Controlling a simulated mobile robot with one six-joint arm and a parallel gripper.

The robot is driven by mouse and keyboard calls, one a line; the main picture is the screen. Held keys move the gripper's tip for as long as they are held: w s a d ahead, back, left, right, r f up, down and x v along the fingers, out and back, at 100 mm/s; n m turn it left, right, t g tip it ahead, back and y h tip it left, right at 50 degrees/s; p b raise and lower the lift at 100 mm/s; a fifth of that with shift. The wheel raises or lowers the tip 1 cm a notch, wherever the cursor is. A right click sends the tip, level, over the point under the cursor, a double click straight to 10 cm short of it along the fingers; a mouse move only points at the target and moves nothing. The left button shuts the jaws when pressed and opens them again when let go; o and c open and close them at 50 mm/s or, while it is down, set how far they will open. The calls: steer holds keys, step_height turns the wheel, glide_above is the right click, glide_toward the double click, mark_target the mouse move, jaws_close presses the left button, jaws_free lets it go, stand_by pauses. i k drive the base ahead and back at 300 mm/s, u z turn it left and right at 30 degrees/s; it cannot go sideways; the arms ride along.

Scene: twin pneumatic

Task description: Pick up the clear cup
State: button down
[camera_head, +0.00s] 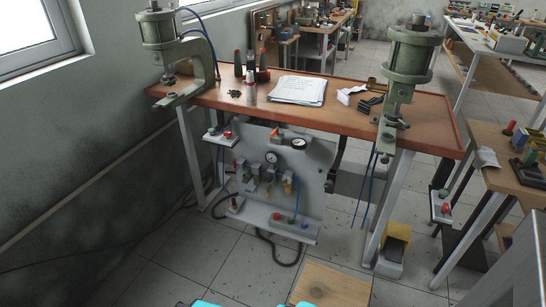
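I cannot make out a clear cup anywhere in the head camera view. The workbench (230,100) has a brown wooden top with a raised rim. A crumpled white paper (348,95) and dark metal pieces (370,104) lie right of the notebook. My gripper is not in view.
Green pneumatic presses stand at the bench's left (178,50) and right (405,70) ends. A grey gauge panel (285,165) hangs below. A yellow foot pedal (393,245) and wooden board (330,287) are on the tiled floor. Another table (500,160) stands right.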

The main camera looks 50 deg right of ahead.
mark_target(318, 284)
steer(key=u, duration=1)
steer(key=k, duration=0.1)
steer(key=z, duration=2.7)
steer(key=k, duration=0.6)
steer(key=u, duration=0.1)
steer(key=i, duration=0.6)
steer(key=z, duration=0.1)
